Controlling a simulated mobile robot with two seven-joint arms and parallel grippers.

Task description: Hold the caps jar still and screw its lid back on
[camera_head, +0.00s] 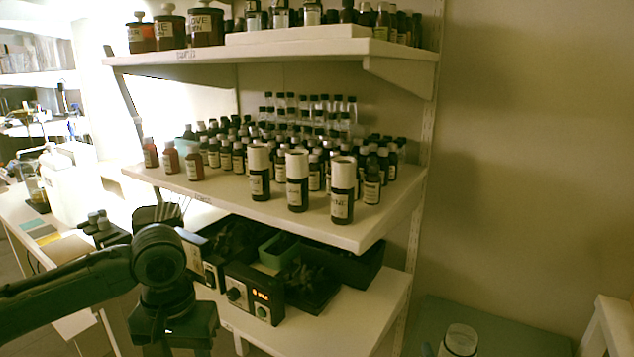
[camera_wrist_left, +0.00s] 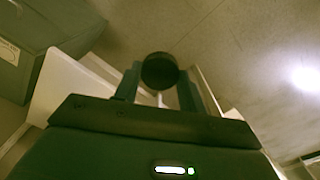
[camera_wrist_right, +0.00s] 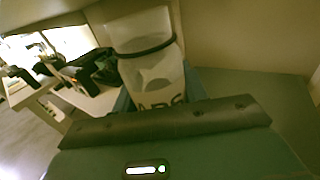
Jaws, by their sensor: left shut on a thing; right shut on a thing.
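The caps jar (camera_wrist_right: 150,68) is a clear, whitish jar with dark lettering and a dark band around it. It stands between the fingers of my right gripper (camera_wrist_right: 155,92), which is shut on it. In the head view the jar (camera_head: 460,341) is at the bottom edge, cut off, with no lid visible on its top. My right gripper hardly shows there. In the left wrist view my left gripper (camera_wrist_left: 160,88) is shut on a dark round lid (camera_wrist_left: 159,70), apart from any jar in that view. The head view shows my left arm, but not clearly its fingers.
A shelf unit (camera_head: 335,236) with rows of dark bottles stands ahead. A device with a lit display (camera_head: 256,301) and dark trays sit on its lowest shelf. A greenish surface (camera_head: 510,328) lies around the jar at lower right. A pale frame edge (camera_head: 606,325) is at far right.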

